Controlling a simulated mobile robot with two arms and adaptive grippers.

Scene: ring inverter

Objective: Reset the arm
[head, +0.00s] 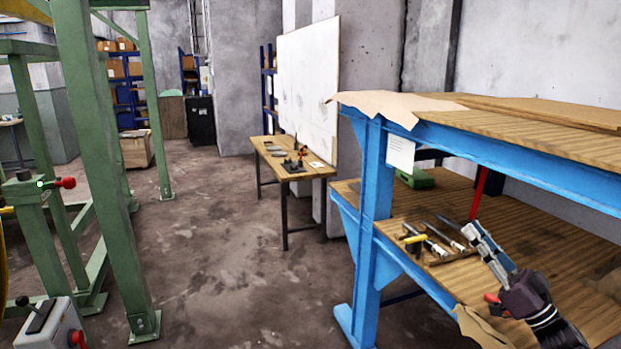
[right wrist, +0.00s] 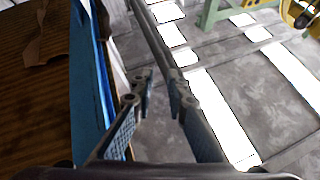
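My right gripper (head: 474,232) shows at the lower right of the head view, in front of the blue workbench's lower shelf. Its fingers point up and to the left. In the right wrist view, the two fingers of this gripper (right wrist: 161,84) stand apart with a gap between their tips, and nothing is held. A long grey bar (right wrist: 157,36) runs behind the fingertips; I cannot tell what it belongs to. My left gripper is not in view.
The blue workbench (head: 376,185) fills the right side, with tools (head: 437,243) and a green case (head: 415,178) on its lower shelf. A small wooden table (head: 310,172) stands farther back. A green frame (head: 105,170) stands left. The floor between is clear.

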